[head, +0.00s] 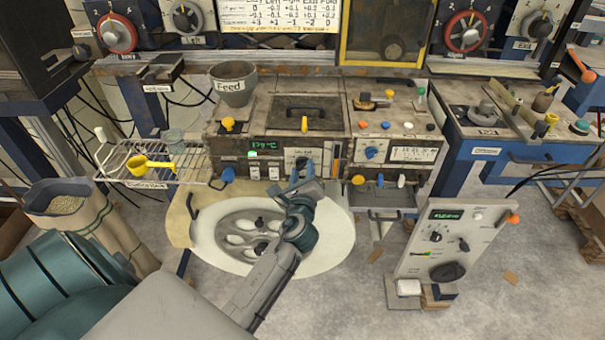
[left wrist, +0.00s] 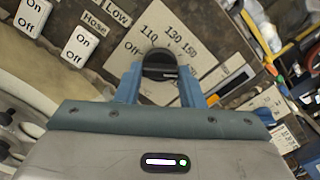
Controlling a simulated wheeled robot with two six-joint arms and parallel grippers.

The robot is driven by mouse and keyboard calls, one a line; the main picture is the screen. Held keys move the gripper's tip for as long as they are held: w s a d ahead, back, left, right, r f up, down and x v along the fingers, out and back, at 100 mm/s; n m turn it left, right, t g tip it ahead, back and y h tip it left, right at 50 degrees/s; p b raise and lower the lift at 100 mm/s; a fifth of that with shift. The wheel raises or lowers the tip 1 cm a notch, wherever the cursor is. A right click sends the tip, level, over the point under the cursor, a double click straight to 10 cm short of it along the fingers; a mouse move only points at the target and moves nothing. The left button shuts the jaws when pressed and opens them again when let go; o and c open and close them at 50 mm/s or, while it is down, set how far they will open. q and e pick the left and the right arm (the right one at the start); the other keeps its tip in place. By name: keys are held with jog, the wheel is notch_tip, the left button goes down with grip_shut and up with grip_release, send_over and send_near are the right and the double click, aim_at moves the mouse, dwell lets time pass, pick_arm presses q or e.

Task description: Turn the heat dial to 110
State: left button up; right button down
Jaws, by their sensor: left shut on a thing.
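The heat dial (left wrist: 160,66) is a dark round knob on a pale plate (left wrist: 205,60) marked Off, 110, 130 and 150. My left gripper (left wrist: 159,80) has one blue finger on each side of the knob and is shut on it. Which mark the knob points to is hard to tell. In the head view my left gripper (head: 302,178) is at the front of the machine (head: 320,128), just below the dial's pale plate (head: 297,155). The knob is mostly hidden there. My right gripper is not in view.
A green display (head: 264,145) is left of the dial. On/Off switches (left wrist: 80,46) sit beside it in the left wrist view. A round white tray (head: 330,235) lies below my arm. A wire rack (head: 150,160) is at left, a tilted control panel (head: 450,240) at right.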

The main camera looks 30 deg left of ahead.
pick_arm(q)
jog(key=n+b, duration=0.2)
jog(key=n, duration=0.1)
jog(key=shift+f, duration=0.15)
jog(key=n+b, duration=0.2)
jog(key=n, duration=0.2)
jog(key=n+b, duration=0.3)
jog(key=n, duration=0.2)
jog(key=n+b, duration=0.2)
jog(key=n, duration=0.1)
jog(key=shift+n+b, duration=0.7)
jog(key=shift+n, duration=0.3)
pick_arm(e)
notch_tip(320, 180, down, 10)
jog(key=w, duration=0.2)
pick_arm(q)
jog(key=n+b, duration=0.2)
jog(key=n, duration=0.2)
jog(key=shift+b, duration=0.3)
jog(key=shift+n+b, duration=0.3)
jog(key=shift+n, duration=0.4)
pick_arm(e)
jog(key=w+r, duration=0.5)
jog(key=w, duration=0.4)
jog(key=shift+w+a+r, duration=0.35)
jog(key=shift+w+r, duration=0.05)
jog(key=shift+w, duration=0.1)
